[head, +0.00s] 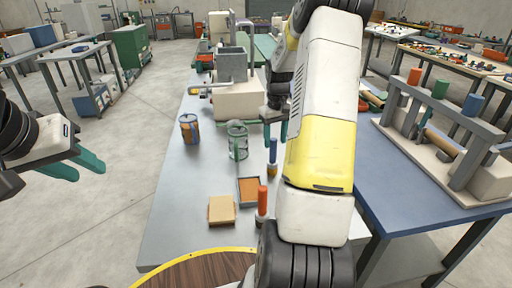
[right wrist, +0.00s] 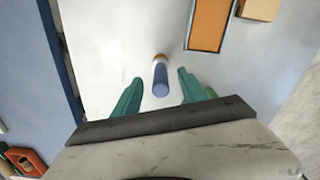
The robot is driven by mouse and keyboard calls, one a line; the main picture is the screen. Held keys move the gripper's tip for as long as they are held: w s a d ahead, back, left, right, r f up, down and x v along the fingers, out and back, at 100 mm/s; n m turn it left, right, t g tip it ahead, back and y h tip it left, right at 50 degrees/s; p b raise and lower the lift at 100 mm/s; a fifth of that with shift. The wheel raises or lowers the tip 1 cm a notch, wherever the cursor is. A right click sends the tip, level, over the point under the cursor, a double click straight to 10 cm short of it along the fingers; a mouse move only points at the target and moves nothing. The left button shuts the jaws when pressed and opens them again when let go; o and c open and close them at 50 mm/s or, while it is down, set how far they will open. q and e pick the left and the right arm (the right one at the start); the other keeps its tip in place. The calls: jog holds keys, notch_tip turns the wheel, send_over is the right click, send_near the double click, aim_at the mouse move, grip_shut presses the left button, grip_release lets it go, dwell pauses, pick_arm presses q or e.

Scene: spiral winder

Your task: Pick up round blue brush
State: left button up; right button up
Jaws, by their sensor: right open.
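The round blue brush (head: 273,152) stands upright on the grey table, with a blue handle above a brownish lower part. In the right wrist view the brush (right wrist: 160,80) shows just ahead of the fingers, in line with the gap between them. My right gripper (head: 276,138) is open and empty, its green fingers pointing down above and near the brush; in the right wrist view its fingers (right wrist: 161,92) are spread to either side. I see no contact. My left gripper (head: 90,174) is off to the left over the floor, with its green fingers apart and empty.
A green wire cylinder (head: 237,142) and a blue-orange can (head: 189,130) stand left of the brush. My right arm hides part of the table. The table's left front is clear.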

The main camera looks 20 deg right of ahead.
aim_at(273, 162)
jog(key=f, duration=0.3)
jog(key=shift+w+d, duration=0.2)
jog(key=shift+d, duration=0.1)
jog(key=f, duration=0.4)
jog(key=w+f, duration=0.1)
jog(key=shift+a+f, duration=0.2)
jog(key=shift+f, duration=0.2)
grip_shut()
